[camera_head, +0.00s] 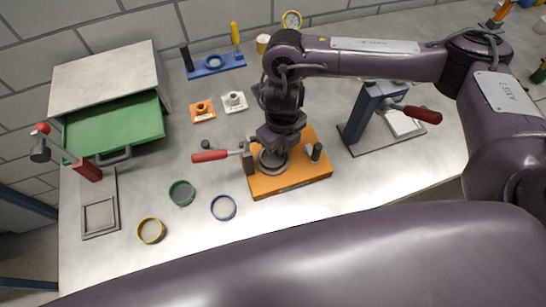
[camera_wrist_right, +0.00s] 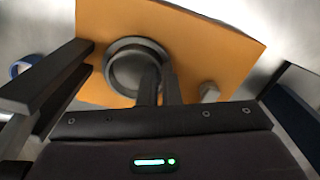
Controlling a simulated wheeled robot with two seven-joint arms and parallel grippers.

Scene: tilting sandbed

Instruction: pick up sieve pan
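A grey round pan (camera_head: 272,160), which looks like the sieve pan, sits on the orange base plate (camera_head: 290,184) of a clamp fixture. It also shows in the right wrist view (camera_wrist_right: 122,72). My right gripper (camera_head: 272,150) points down over the pan and hides part of it. In the right wrist view its two dark fingers (camera_wrist_right: 159,75) are close together at the pan's right rim, one on each side of it. Whether they press on the rim I cannot tell. My left gripper is not in view.
A red-handled clamp (camera_head: 212,155) stands left of the pan. Green (camera_head: 182,193), blue (camera_head: 223,207) and yellow (camera_head: 151,231) rings lie at the front left. A blue press (camera_head: 362,113) stands right; a green drawer (camera_head: 115,130) is at left.

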